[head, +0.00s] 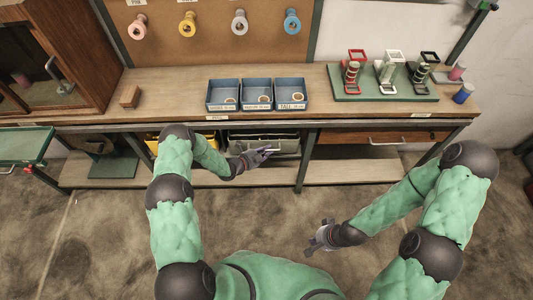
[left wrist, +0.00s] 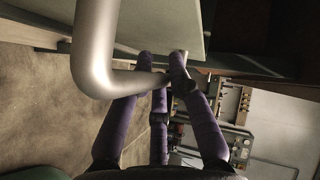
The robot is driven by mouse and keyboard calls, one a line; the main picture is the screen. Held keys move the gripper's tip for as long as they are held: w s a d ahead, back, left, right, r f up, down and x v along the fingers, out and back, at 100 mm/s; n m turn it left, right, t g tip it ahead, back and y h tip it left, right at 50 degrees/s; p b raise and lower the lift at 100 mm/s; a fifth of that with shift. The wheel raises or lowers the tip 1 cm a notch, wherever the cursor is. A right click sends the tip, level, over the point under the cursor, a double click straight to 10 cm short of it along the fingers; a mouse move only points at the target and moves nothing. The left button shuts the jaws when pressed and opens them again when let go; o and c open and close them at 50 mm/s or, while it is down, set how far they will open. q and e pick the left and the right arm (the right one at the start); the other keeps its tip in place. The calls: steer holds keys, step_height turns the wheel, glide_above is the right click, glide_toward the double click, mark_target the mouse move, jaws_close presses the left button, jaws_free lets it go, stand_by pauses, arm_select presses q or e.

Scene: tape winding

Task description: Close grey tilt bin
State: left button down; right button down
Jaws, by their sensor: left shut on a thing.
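The grey tilt bin (head: 285,146) hangs under the bench, left of the middle post. It is tilted outward and part of its inside shows. Its front panel (left wrist: 165,30) fills the top of the left wrist view, with the silver bar handle (left wrist: 93,50) in front of it. My left gripper (head: 268,152) is at the bin's front.
A yellow bin (head: 152,144) is left of the grey one, partly behind my left arm. Blue trays (head: 257,108) and a green rack board (head: 385,97) stand on the bench. A wooden drawer (head: 375,137) is right of the post. The floor in front is clear.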

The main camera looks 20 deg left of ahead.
arm_select(q)
steer(key=shift+w+a+r, duration=0.1)
steer(key=shift+w+r, duration=0.05)
steer(key=shift+w, duration=0.2)
stand_by(0.4)
steer(key=c, duration=1.4)
jaws_free()
steer(key=v, duration=1.2)
